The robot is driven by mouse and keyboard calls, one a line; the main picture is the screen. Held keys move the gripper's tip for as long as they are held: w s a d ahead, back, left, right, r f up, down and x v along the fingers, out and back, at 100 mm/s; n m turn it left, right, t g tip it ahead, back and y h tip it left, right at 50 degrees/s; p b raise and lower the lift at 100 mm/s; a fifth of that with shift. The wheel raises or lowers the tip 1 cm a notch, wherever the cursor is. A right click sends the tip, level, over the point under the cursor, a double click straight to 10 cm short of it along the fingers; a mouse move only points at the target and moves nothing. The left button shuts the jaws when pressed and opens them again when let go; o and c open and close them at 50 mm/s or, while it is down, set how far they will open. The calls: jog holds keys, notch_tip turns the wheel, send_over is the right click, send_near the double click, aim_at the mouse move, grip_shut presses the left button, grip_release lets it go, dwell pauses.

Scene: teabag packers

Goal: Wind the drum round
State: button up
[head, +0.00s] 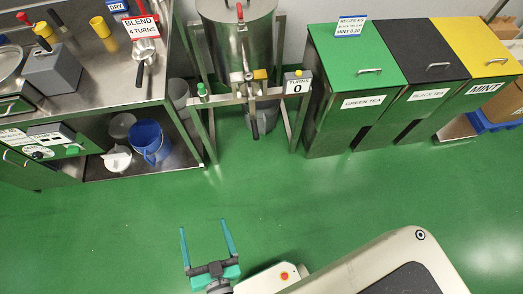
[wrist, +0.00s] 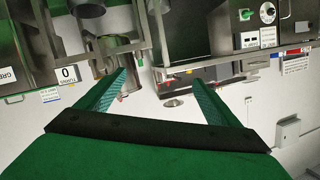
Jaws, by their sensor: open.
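The drum (head: 238,45) is a large steel cylinder in a metal frame at the top centre of the head view. A crank with a dark hanging grip (head: 254,129) is at its front. A turns counter (head: 298,86) on the frame reads 0; it also shows in the wrist view (wrist: 68,74). My gripper (head: 204,226) is open and empty, with two teal fingers. It is over the green floor, well short of the drum and crank. In the wrist view my gripper (wrist: 160,78) has nothing between its fingers.
A sign reading "BLEND 4 TURNS" (head: 141,27) stands on the steel bench at left. A blue bucket (head: 151,142) sits on its lower shelf. Green (head: 342,100), black (head: 425,50) and yellow (head: 480,50) bins stand right of the drum. The floor between is clear.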

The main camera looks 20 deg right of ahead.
jog(key=w+a+m+t+h, duration=0.15)
jog(key=w+a, duration=0.25)
jog(key=w, duration=0.7)
jog(key=w+a+m+y, duration=0.1)
jog(key=w+a+m, duration=0.3)
jog(key=w, duration=0.7)
jog(key=w+d+r+n+h, duration=0.1)
jog(key=w+d, duration=0.2)
jog(key=w, duration=0.5)
jog(key=w+d+r+h, duration=0.1)
jog(key=w+d, duration=0.1)
jog(key=w, duration=0.7)
jog(key=w+d+f+h, duration=0.1)
jog(key=w+d+f, duration=0.15)
jog(key=d, duration=0.35)
jog(key=n, duration=0.6)
send_near(255, 131)
jog(key=shift+t+h, duration=0.35)
jog(key=shift+w+d+f, duration=0.35)
jog(key=shift+w, duration=1.05)
jog(key=shift+w+d+f, duration=0.35)
jog(key=shift+w, duration=1.05)
jog(key=shift+w+d+f, duration=0.35)
jog(key=shift+w+f, duration=0.05)
jog(key=shift+w, duration=1.05)
jog(key=shift+w+d, duration=0.2)
jog(key=shift+x, duration=0.8)
